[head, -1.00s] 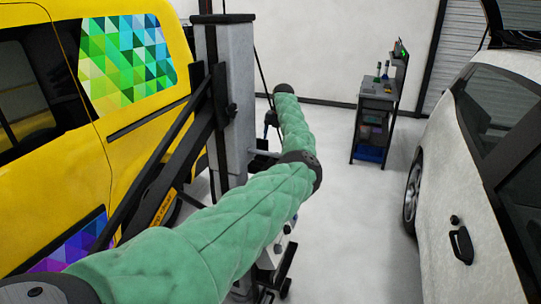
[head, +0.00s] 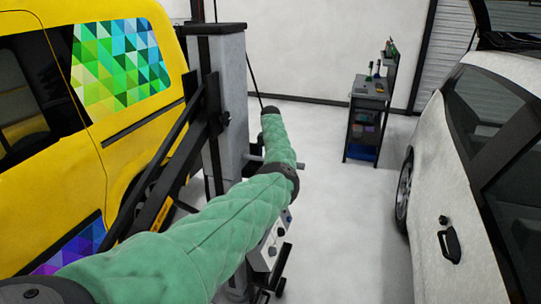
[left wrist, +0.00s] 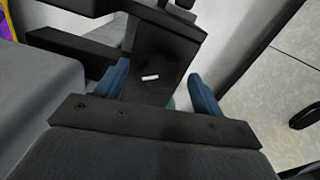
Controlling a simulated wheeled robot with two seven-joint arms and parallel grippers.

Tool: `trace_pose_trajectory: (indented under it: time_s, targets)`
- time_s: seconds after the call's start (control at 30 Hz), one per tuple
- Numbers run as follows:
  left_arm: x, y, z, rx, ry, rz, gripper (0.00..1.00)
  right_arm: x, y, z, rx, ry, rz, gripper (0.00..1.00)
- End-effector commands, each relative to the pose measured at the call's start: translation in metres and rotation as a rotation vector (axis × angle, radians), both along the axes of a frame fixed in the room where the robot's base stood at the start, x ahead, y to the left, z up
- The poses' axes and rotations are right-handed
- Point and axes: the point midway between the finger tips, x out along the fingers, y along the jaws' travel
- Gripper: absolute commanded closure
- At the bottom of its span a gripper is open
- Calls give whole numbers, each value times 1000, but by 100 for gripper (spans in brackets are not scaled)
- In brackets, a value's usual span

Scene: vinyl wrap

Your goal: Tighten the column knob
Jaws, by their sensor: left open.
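A grey upright column (head: 232,100) with a dark cap stands beside the yellow van. A small black knob (head: 225,119) sticks out from its side, next to black arms and brackets. My left arm, in a green padded sleeve, reaches across in front of the column; its gripper is hidden in the head view. In the left wrist view my left gripper (left wrist: 158,72) has its two blue fingers apart. I cannot make out the knob there. My right gripper is not in view.
The yellow van (head: 125,175) with patterned wrap stands at the left. A white car (head: 450,180) stands at the right. A dark tool cart (head: 367,105) stands at the back wall. The floor (head: 345,215) between column and car is clear.

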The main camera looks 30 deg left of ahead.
Motion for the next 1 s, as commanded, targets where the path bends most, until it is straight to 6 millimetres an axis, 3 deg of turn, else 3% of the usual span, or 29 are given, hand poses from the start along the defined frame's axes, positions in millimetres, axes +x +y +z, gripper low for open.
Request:
trace_pose_trajectory:
  time_s: [0.37,0.6,0.9,0.97,1.0]
  targets:
    - [0,0,-4,0,0,-1,32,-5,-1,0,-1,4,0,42]
    - [0,0,-4,0,0,0,76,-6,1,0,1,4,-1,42]
    - [0,0,-6,0,0,-32,76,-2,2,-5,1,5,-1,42]
    - [0,-1,-6,0,0,-54,76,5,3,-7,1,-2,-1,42]
    - [0,-1,-7,-1,0,-72,76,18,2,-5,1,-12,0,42]
